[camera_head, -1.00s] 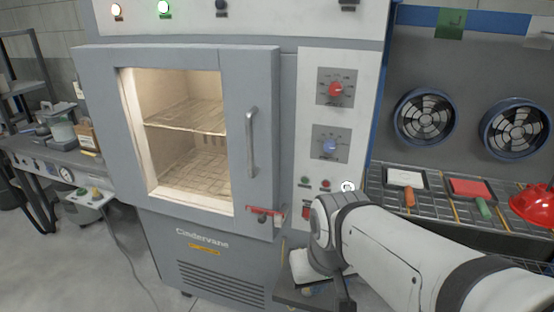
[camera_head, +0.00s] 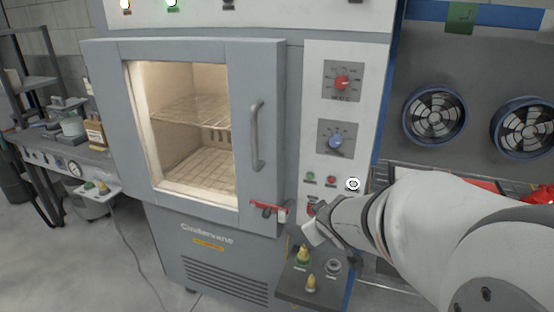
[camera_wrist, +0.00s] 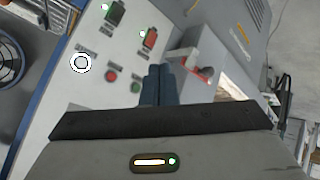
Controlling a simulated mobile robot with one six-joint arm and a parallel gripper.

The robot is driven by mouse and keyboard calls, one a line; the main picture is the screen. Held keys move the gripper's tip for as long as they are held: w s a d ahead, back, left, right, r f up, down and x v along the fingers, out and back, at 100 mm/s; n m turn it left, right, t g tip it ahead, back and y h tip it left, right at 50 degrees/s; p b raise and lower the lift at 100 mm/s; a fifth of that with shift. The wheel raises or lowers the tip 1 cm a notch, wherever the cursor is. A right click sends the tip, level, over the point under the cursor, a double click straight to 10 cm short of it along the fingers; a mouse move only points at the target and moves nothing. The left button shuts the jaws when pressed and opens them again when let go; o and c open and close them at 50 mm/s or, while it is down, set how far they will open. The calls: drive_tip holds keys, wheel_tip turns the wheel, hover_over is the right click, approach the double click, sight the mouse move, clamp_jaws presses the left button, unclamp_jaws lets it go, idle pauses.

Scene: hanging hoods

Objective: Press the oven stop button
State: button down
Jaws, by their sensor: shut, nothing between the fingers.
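The oven (camera_head: 235,130) has a control panel (camera_head: 310,110) on its right side. Low on this panel, a green button (camera_head: 310,176) and a red button (camera_head: 331,182) sit side by side, with a white ringed round part (camera_head: 352,184) to the right. My gripper (camera_head: 322,222) is just below them, its fingertips hard to make out. In the wrist view, the shut, empty fingers (camera_wrist: 160,70) lie beside the green button (camera_wrist: 135,87), with the red button (camera_wrist: 112,75) and ringed part (camera_wrist: 80,63) further left. I see no clear contact. The labels are unreadable.
A red latch (camera_head: 267,209) sits at the oven door's lower right corner, close to my gripper. A small shelf with brass fittings (camera_head: 304,255) juts out below. Rocker switches (camera_wrist: 150,38) are near the fingers.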

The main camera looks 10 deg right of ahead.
sight(331, 180)
drive_tip(key=w+d+f+n+t+y+b, duration=0.1)
drive_tip(key=w+d+n+t+y+b, duration=0.1)
drive_tip(key=w+n+t+y, duration=0.3)
drive_tip(key=d+n+t, duration=0.1)
drive_tip(key=n+t, duration=0.1)
drive_tip(key=n, duration=0.1)
drive_tip(key=shift+d+t+y, duration=0.2)
drive_tip(key=shift+t+y, duration=0.1)
drive_tip(key=shift+y, duration=0.1)
drive_tip(key=shift+w, duration=0.1)
drive_tip(key=shift+w, duration=0.1)
drive_tip(key=w+d, duration=0.5)
drive_tip(key=w, duration=0.2)
drive_tip(key=shift+p, duration=0.45)
drive_tip(key=shift+w+f, duration=0.1)
drive_tip(key=shift+w, duration=0.15)
idle(1.3)
drive_tip(key=shift+w+d+b, duration=0.15)
drive_tip(key=shift+w+b, duration=0.15)
